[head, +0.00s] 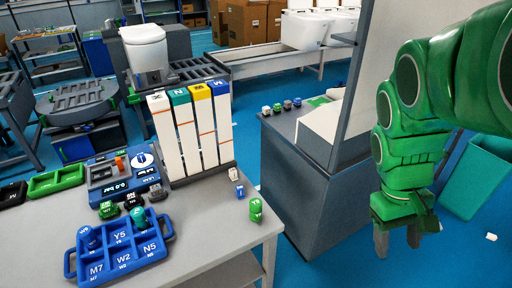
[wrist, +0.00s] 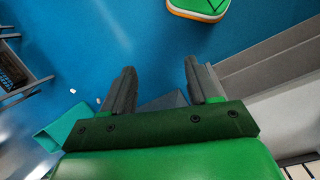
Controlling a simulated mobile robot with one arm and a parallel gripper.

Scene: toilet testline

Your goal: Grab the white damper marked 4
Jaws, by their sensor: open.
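A small white damper (head: 233,174) stands on the grey table near its right edge, beside the tall white panels. Its marking is too small to read. A blue damper (head: 240,191) and a green damper (head: 256,210) stand in front of it. A small white piece (head: 491,237) lies on the blue floor at the far right; I cannot tell whether it is a damper. My gripper (head: 398,238) is open and empty, hanging over the floor well to the right of the table. In the wrist view its two fingers (wrist: 159,68) are apart with only floor and a grey shape beyond.
A blue tray (head: 75,262) with dampers sits at the table's front. Several small dampers (head: 287,104) stand on the grey cabinet (head: 310,170) between the table and my arm. A teal bin (head: 478,180) stands on the floor at right; small white specks (wrist: 82,91) show near it.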

